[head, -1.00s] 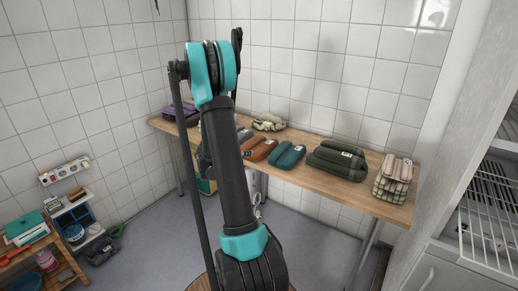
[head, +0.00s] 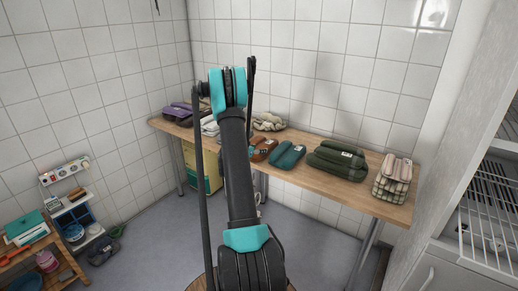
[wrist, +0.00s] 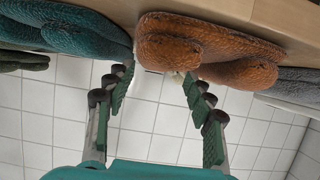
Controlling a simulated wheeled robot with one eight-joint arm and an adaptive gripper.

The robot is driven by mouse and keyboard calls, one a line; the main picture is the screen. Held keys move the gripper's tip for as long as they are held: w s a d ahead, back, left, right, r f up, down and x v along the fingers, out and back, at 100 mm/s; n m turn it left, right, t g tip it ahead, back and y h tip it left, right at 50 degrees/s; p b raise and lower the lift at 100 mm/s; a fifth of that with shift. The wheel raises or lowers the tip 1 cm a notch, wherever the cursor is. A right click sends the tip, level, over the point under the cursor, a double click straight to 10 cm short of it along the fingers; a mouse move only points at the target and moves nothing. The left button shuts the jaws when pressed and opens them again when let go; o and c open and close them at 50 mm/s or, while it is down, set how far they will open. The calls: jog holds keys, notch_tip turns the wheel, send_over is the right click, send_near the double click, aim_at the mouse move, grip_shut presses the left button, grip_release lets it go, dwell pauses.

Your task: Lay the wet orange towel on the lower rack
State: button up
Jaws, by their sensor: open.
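The orange towel (head: 262,150), rust-brown and folded, lies on the wooden table and is partly hidden by my arm in the head view. In the wrist view, which looks upside down, the orange towel (wrist: 210,48) is close ahead, with its thick folded end facing my gripper. My gripper (wrist: 158,85) is open and empty, its fingers spread just in front of that end. I cannot tell whether they touch it. In the head view my arm hides the gripper. The wire racks stand in a pale cabinet at the right edge; the lower rack (head: 477,238) shows only in part.
A teal towel (head: 286,157) lies right beside the orange one, and a grey one (wrist: 297,85) on its other side. Dark green towels (head: 336,160), a checked stack (head: 393,179) and purple cloth (head: 178,113) share the table (head: 318,186). Tiled walls stand behind.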

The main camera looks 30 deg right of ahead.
aim_at(264, 146)
jog(key=shift+r+x, duration=0.15)
jog(key=shift+x, duration=1.25)
jog(key=shift+r+x, duration=0.1)
jog(key=shift+x, duration=1.3)
jog(key=shift+s+d, duration=0.15)
grip_shut()
jog(key=shift+r, duration=0.1)
